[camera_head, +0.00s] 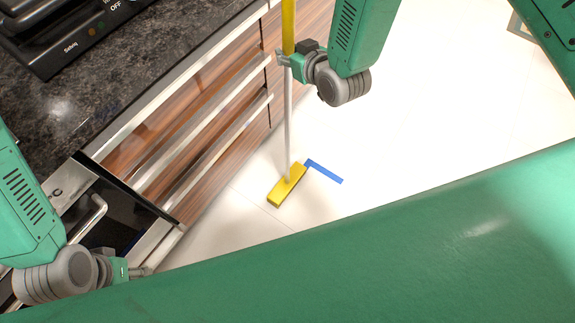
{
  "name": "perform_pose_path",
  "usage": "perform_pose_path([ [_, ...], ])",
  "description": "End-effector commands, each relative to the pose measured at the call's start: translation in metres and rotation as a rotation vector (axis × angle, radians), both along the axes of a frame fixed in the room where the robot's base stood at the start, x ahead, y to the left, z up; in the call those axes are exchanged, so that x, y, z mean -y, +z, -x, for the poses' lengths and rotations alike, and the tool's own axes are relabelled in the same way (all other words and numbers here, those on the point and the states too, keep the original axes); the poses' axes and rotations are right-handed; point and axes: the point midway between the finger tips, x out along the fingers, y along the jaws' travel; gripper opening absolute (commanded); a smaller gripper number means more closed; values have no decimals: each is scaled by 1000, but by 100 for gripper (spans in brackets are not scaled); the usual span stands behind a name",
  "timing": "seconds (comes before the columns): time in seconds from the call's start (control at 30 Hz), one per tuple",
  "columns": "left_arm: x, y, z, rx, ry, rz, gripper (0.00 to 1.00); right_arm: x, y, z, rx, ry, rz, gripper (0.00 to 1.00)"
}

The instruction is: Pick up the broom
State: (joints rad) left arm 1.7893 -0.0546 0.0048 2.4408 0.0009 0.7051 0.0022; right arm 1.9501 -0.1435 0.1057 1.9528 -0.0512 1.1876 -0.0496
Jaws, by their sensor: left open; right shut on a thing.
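The broom has a yellow head (287,186), a pale lower shaft and a yellow upper shaft that runs out of the top of the view. It stands near upright beside the wooden drawers, with its head at the floor. My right gripper (284,58) is shut on the broom's shaft, near where the yellow and pale parts meet. My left gripper (141,272) is low at the left, open and empty, near the oven front and far from the broom. Its fingers are small in view and partly hidden by my green body.
Wooden drawers (201,133) with long metal handles stand just left of the broom. A dark stone counter (130,85) holds a black appliance (70,35). An oven (110,215) is at lower left. A blue strip (325,172) lies by the broom head. White floor is clear at right.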

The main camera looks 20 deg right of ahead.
Motion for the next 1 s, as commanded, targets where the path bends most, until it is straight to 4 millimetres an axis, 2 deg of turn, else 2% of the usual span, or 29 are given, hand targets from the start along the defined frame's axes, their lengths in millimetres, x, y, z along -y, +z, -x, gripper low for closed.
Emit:
perform_pose_path([
  [0.27,0,1,0,0,0,0,46,0,8,0,0,-1,1,0],
  [0.7,0,7,0,0,0,0,46,0,85,0,4,-1,0,0],
  [0.83,0,8,0,0,0,0,46,0,97,0,2,0,0,0],
  [1.0,0,8,0,0,0,0,46,0,101,0,0,0,0,0],
])
